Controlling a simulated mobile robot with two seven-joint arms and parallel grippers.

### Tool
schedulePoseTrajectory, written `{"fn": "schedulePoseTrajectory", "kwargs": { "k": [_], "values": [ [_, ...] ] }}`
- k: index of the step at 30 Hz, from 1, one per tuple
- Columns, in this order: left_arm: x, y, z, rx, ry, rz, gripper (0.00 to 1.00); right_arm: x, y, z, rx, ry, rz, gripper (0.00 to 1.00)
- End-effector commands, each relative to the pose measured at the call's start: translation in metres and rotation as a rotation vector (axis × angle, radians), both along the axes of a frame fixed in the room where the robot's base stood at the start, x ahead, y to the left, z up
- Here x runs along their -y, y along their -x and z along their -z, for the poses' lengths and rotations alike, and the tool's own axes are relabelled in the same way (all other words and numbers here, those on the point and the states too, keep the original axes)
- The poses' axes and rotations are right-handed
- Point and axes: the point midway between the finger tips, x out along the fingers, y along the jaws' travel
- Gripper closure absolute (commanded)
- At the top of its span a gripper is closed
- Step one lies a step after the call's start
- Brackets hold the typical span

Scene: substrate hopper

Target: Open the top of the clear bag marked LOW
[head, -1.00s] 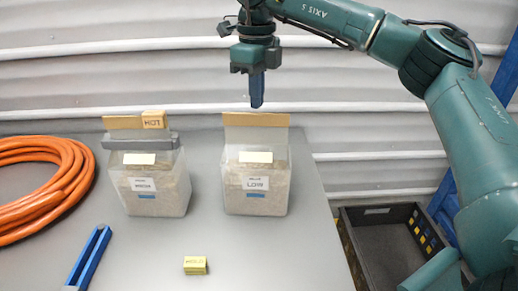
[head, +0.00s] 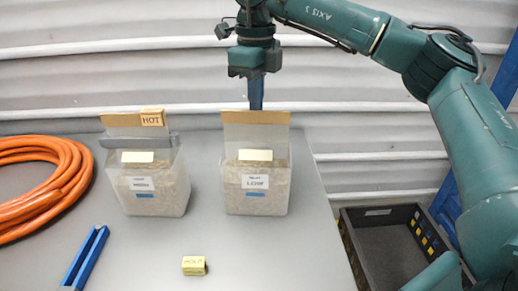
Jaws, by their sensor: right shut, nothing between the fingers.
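The clear bag marked LOW (head: 256,190) stands upright on the grey table, filled with a pale grainy material. Its label reads roughly LOW, with a blue strip below and a cream tag above. A tan strip (head: 268,117) runs along its top edge. My right gripper (head: 256,106) points down at the bag's top, its blue fingers shut and empty. The fingertips are partly hidden behind the tan strip, and I cannot tell whether they touch the bag. My left gripper is not in view.
A second clear bag (head: 150,193) with a grey clip bar (head: 135,142) and a HOT tag (head: 152,117) stands to the left. An orange hose coil (head: 70,165), a blue tool (head: 86,256) and a small yellow block (head: 194,266) lie on the table (head: 290,255). A black crate (head: 380,245) is at right.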

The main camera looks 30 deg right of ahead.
Motion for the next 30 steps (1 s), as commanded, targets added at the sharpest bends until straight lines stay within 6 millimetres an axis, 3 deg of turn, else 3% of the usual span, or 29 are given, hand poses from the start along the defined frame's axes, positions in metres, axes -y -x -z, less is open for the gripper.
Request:
{"fn": "schedulePoseTrajectory", "kwargs": {
  "k": [30],
  "values": [
    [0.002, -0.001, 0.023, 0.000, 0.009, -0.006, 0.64, -0.026, 0.044, 0.000, 0.001, 0.000, 0.000, 1.00]
  ]
}}
